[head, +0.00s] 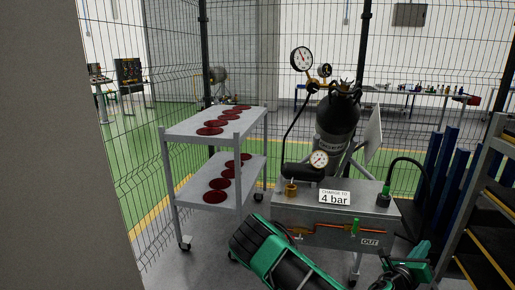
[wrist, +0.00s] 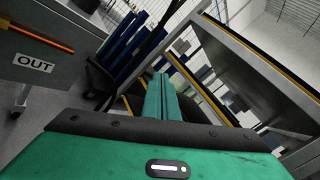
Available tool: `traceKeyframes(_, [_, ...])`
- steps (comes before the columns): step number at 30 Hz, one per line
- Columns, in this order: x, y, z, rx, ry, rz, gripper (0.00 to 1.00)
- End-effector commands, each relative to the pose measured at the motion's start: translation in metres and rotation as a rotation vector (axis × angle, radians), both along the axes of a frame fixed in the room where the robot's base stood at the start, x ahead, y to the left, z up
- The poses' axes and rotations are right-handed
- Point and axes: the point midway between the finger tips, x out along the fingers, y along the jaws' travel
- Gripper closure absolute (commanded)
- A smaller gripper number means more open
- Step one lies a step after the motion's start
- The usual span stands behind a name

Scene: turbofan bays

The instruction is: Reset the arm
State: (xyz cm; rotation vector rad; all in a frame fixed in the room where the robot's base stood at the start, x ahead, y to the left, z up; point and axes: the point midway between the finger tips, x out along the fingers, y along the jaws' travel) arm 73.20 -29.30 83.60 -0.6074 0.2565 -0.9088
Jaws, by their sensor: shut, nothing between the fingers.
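My arm (head: 275,250), green and black, reaches in from the bottom of the head view. Its wrist end is low at the right, in front of the grey bench, and partly cut off by the picture edge. In the wrist view my gripper (wrist: 160,82) shows as two green fingers lying together, shut and empty. The fingers point toward the blue upright panels and the dark rack, and touch nothing that I can see.
The grey bench (head: 310,210) carries a "4 bar" sign (head: 335,197), gauges and a black cylinder (head: 336,122). A dark rack (head: 475,215) stands close at the right. A cart (head: 176,165) with dark red discs stands left of the bench. A grey wall fills the left edge.

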Motion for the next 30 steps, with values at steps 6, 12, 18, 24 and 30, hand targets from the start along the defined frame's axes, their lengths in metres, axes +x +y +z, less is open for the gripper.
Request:
traceKeyframes(6, [-0.052,-0.043,0.007,0.262,-0.284,-0.263,1.0])
traceKeyframes(12, [-0.1,-0.064,0.003,0.464,-0.539,-0.504,1.0])
traceKeyframes(18, [-0.144,-0.069,-0.004,0.637,-0.787,-0.746,1.0])
traceKeyframes(24, [-0.181,-0.059,-0.009,0.783,-1.025,-0.986,1.0])
traceKeyframes(30, [-0.208,-0.039,-0.008,0.903,-1.248,-1.221,1.0])
